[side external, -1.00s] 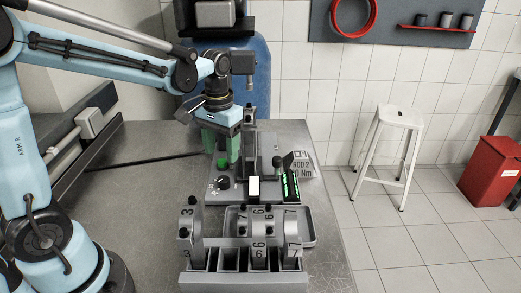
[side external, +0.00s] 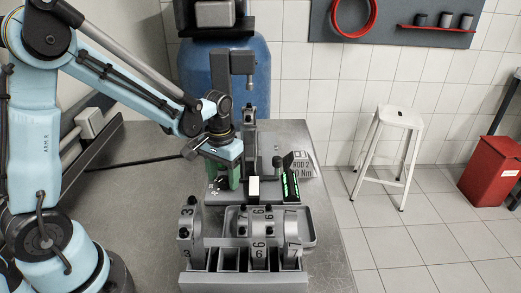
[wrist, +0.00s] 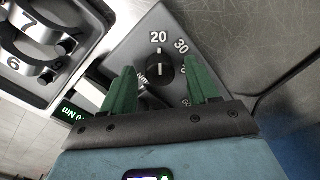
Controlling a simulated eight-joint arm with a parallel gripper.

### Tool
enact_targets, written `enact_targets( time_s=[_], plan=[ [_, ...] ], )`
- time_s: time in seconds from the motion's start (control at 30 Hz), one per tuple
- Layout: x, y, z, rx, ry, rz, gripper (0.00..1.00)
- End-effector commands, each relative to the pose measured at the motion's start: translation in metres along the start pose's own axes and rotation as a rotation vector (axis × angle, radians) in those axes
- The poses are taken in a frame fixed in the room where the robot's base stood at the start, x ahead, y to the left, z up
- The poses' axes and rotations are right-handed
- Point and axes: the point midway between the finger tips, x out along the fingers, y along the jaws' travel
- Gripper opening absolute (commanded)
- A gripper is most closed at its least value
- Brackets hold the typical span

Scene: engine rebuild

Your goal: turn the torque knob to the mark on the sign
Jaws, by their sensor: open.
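The torque knob (wrist: 160,70) is a black round knob with a white pointer line, on a grey panel (wrist: 125,52). In the wrist view its line points toward the 20; 30 and other numbers follow on the right, some hidden. My gripper (wrist: 162,72) is open, with its green fingers on either side of the knob and a gap to each. In the side view my gripper (side external: 224,186) is low over the panel and largely hides the knob.
A rack (side external: 245,280) with numbered caps and rods stands in front of the panel, beside a grey tray (side external: 309,228). A white block (side external: 253,187) and a black-knobbed lever (side external: 277,162) are close right of my gripper. The table's left is mostly clear.

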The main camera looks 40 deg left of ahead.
Motion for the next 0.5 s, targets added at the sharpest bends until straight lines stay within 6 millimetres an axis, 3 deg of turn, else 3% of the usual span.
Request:
enact_targets(
  time_s=[0.03,0.37,0.5],
  plan=[
    [-0.0001,0.0,0.0,0.0,0.0,0.0,0.55],
    [-0.0003,0.0,0.0001,0.0,0.0,0.0,0.05],
    [-0.0003,0.0,0.0001,0.024,0.0,0.0,0.04]
  ],
)
